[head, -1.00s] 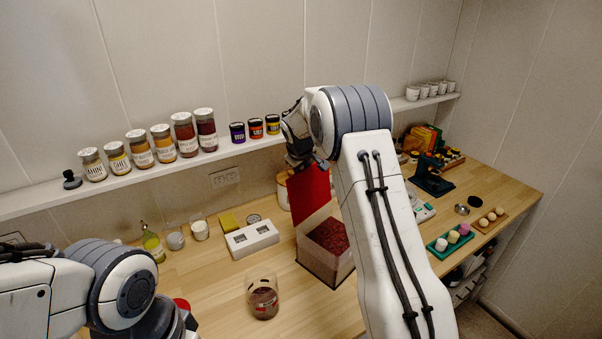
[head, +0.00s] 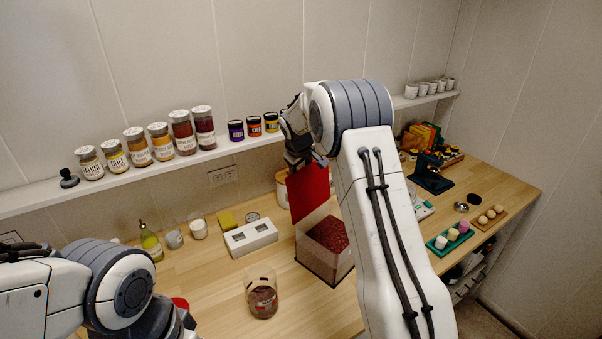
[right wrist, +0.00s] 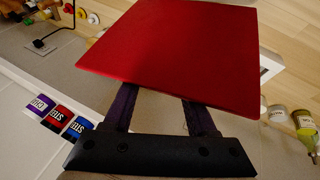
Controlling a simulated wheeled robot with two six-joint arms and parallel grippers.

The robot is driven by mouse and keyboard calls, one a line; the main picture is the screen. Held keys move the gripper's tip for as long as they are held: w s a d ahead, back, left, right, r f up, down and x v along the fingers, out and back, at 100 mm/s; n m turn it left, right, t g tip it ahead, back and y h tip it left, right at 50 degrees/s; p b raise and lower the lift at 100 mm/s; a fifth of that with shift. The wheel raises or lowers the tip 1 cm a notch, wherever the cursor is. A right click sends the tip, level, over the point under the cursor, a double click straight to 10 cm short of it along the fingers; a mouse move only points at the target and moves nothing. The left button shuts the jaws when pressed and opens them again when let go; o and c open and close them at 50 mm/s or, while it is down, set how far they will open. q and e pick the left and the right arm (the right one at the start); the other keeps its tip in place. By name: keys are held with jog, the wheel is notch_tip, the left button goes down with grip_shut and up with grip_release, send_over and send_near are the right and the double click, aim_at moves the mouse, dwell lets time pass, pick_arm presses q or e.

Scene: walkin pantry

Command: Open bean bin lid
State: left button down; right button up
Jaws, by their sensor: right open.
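The bean bin (head: 327,250) is a clear box of dark red beans on the counter, just left of my right arm. Its red lid (head: 309,192) stands raised, steeply tilted, above the bin's back edge; the opening shows the beans. My right gripper (head: 304,158) is at the top of the lid, partly hidden by my arm. In the right wrist view the red lid (right wrist: 180,55) fills the space beyond my open fingers (right wrist: 160,98), whose tips end at its near edge; I cannot tell whether they touch. My left gripper's fingers are out of view.
A glass jar (head: 262,296) stands in front of the bin, and a white socketed block (head: 251,238) to its left. A wall shelf (head: 130,178) with several jars runs behind. A green tray (head: 440,245) lies to the right. The counter between glass and block is clear.

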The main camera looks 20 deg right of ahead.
jog(key=b+v, duration=0.3)
jog(key=v, duration=0.5)
jog(key=shift+s+a+r, duration=0.15)
jog(key=shift+s+r, duration=0.1)
jog(key=shift+r, duration=0.05)
jog(key=shift+s+a+r, duration=0.1)
jog(key=shift+s+r, duration=0.1)
jog(key=shift+r, duration=0.2)
